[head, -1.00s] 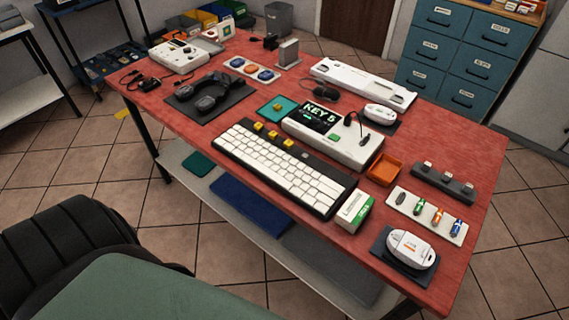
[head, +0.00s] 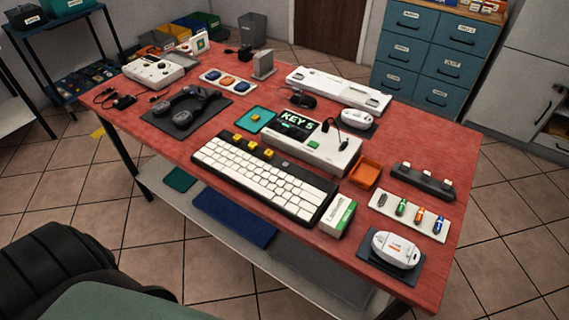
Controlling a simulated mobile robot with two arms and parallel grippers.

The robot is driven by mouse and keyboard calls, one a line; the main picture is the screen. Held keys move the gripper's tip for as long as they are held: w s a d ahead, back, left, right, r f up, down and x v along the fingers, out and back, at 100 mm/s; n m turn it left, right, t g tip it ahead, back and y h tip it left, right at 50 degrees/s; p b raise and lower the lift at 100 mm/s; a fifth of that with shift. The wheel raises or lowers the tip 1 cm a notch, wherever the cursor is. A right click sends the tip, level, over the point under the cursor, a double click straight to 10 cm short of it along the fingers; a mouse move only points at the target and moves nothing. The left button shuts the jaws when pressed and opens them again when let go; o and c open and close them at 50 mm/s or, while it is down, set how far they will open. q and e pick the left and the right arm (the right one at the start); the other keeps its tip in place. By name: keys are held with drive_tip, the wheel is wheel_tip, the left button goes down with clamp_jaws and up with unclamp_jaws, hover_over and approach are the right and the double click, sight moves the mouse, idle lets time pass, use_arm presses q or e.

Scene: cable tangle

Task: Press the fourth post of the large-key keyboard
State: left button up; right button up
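The large-key keyboard (head: 262,180) lies on the red table, with white keys and a dark strip along its far edge. Three yellow caps (head: 252,147) sit in a row on that strip. Right of them is a small grey spot (head: 286,164), seemingly a bare post; it is too small to be sure. Neither of my grippers is in view.
A green-and-white box (head: 338,215) stands at the keyboard's right end. An orange tray (head: 365,174) is farther right. Headphones on a dark mat (head: 211,107) lie to the left. A bare strip of the red table (head: 178,135) lies left of the keyboard.

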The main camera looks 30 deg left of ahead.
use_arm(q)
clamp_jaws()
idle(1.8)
